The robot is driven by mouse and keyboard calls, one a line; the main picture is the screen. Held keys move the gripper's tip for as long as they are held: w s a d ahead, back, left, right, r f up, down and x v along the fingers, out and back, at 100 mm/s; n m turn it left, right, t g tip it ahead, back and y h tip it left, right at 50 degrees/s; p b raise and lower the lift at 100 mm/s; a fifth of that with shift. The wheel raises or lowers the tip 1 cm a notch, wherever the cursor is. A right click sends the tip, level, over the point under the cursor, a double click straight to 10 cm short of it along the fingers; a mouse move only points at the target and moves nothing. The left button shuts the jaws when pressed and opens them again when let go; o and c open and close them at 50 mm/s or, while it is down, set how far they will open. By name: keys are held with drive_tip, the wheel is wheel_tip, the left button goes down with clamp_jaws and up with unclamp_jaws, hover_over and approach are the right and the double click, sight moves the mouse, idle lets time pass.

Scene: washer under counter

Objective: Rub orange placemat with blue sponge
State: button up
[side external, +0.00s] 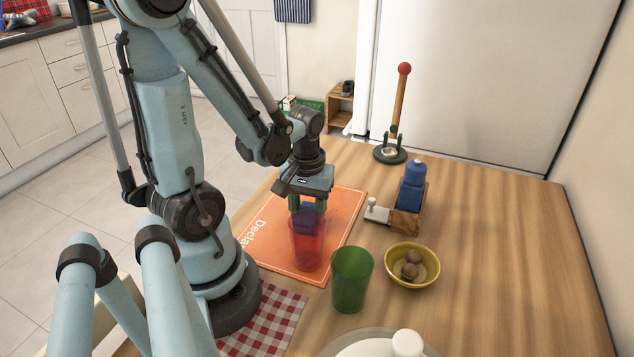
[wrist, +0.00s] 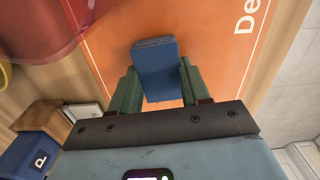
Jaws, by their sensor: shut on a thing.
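The orange placemat (side external: 338,215) lies flat on the wooden table, with white lettering near its left edge; it also fills the upper middle of the wrist view (wrist: 200,30). My gripper (side external: 305,208) is over the placemat, pointing down. In the wrist view my gripper (wrist: 157,85) has its green fingers on either side of the blue sponge (wrist: 155,62) and is shut on it. In the side view the sponge (side external: 307,214) shows partly through the red cup. Whether the sponge touches the placemat cannot be told.
A see-through red cup (side external: 306,250) stands on the placemat in front of my gripper. A green cup (side external: 351,280), a yellow bowl (side external: 428,268) with brown balls, and a wooden caddy (side external: 406,222) with a blue bottle (side external: 412,185) stand to the right. The table's right side is clear.

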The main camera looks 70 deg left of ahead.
drive_tip(key=shift+w+a+r, duration=0.15)
drive_tip(key=shift+w+a, duration=0.15)
drive_tip(key=shift+a, duration=0.05)
drive_tip(key=shift+w+a, duration=2.4)
drive_tip(key=shift+c, duration=0.4)
drive_tip(key=shift+w+a, duration=0.25)
drive_tip(key=shift+w+a+f, duration=0.2)
drive_tip(key=shift+w+a, duration=0.1)
drive_tip(key=shift+w+a+r, duration=0.2)
drive_tip(key=shift+w+a, duration=0.05)
drive_tip(key=shift+w+d, duration=0.55)
drive_tip(key=shift+d, duration=0.1)
drive_tip(key=shift+s+d, duration=1.9)
drive_tip(key=shift+s+d+f, duration=0.2)
drive_tip(key=shift+d+f, duration=0.05)
drive_tip(key=shift+s+d+r, duration=0.15)
drive_tip(key=shift+s+d, duration=1.95)
drive_tip(key=shift+s, duration=0.05)
drive_tip(key=shift+r, duration=4)
